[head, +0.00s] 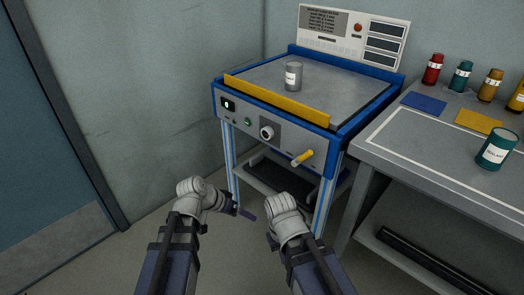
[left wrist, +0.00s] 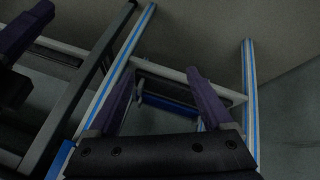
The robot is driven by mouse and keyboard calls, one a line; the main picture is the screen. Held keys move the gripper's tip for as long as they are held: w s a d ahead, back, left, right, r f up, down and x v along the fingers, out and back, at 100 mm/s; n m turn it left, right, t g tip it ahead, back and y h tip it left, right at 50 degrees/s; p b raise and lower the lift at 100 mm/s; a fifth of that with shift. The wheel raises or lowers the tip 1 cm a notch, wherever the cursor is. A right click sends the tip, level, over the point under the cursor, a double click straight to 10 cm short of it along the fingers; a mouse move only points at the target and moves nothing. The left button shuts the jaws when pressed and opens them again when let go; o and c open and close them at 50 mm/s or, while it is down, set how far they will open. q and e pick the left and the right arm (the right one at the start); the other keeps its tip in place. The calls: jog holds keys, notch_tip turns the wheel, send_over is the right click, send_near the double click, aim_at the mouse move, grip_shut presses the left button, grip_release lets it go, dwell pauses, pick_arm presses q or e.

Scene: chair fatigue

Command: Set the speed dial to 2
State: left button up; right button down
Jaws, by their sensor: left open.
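The round dial (head: 267,132), a pale knob on a dark square plate, is on the front panel of the blue-framed machine (head: 290,141) in the head view. Its markings and setting are too small to read. My left gripper (head: 246,213) is below and in front of the panel, apart from the dial. In the left wrist view its purple fingers (left wrist: 163,80) are spread with nothing between them, and the machine's legs and lower frame lie beyond. My right arm ends at the lower middle of the head view; its fingers are hidden behind the wrist.
The panel also has a black switch (head: 228,104), a green button (head: 248,122) and a projecting yellow handle (head: 302,158). A yellow bar (head: 275,100) and a grey can (head: 293,77) are on top. A grey bench (head: 430,165) with several jars stands close on the right.

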pick_arm(q)
jog(key=w+d+r+m+t+h, duration=0.3)
jog(key=w+d+r+t+h, duration=0.15)
jog(key=w+r, duration=0.3)
jog(key=t+h, duration=0.2)
jog(key=t, duration=0.3)
send_near(265, 134)
jog(key=shift+x, duration=4.35)
jog(key=shift+r, duration=0.1)
grip_shut()
